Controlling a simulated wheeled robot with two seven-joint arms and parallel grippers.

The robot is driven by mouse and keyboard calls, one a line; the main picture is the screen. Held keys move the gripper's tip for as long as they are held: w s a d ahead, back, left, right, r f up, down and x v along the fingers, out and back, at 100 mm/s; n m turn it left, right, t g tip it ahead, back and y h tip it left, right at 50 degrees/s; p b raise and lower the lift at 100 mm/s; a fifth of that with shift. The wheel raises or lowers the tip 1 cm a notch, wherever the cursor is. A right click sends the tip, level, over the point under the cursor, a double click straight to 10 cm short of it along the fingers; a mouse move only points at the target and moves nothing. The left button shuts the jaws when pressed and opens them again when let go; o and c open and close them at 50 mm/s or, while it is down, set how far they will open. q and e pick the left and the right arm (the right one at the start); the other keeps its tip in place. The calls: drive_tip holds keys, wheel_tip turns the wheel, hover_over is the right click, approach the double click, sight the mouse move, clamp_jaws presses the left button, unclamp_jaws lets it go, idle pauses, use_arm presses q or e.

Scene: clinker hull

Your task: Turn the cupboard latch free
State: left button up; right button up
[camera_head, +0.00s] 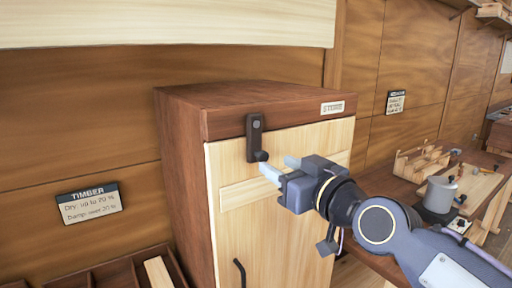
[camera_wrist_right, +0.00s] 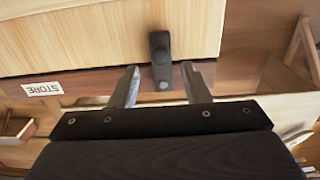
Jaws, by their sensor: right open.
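The cupboard (camera_head: 184,170) has a reddish-brown frame and a pale door (camera_head: 280,235). A dark latch (camera_head: 254,137) hangs upright over the top edge of the door, with a knob at its lower end. In the right wrist view the latch (camera_wrist_right: 160,62) shows between and beyond the fingertips. My right gripper (camera_head: 278,167) is open, just right of and below the latch knob. Its two fingers (camera_wrist_right: 162,78) stand either side of the latch in the wrist view. Whether they touch it cannot be told. My left gripper is not in view.
A black door handle (camera_head: 240,272) is low on the door. A workbench (camera_head: 485,190) with a grey pot (camera_head: 440,193) and wooden parts stands at the right. A pale beam (camera_head: 165,22) crosses the top left. A wooden divided bin (camera_head: 110,275) is at lower left.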

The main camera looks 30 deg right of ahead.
sight(264, 158)
drive_tip(key=w, duration=0.2)
drive_tip(key=w+p, duration=0.1)
drive_tip(key=w, duration=0.3)
drive_tip(key=shift+w+a, duration=0.25)
drive_tip(key=shift+a, duration=0.05)
drive_tip(key=shift+f, duration=0.1)
clamp_jaws()
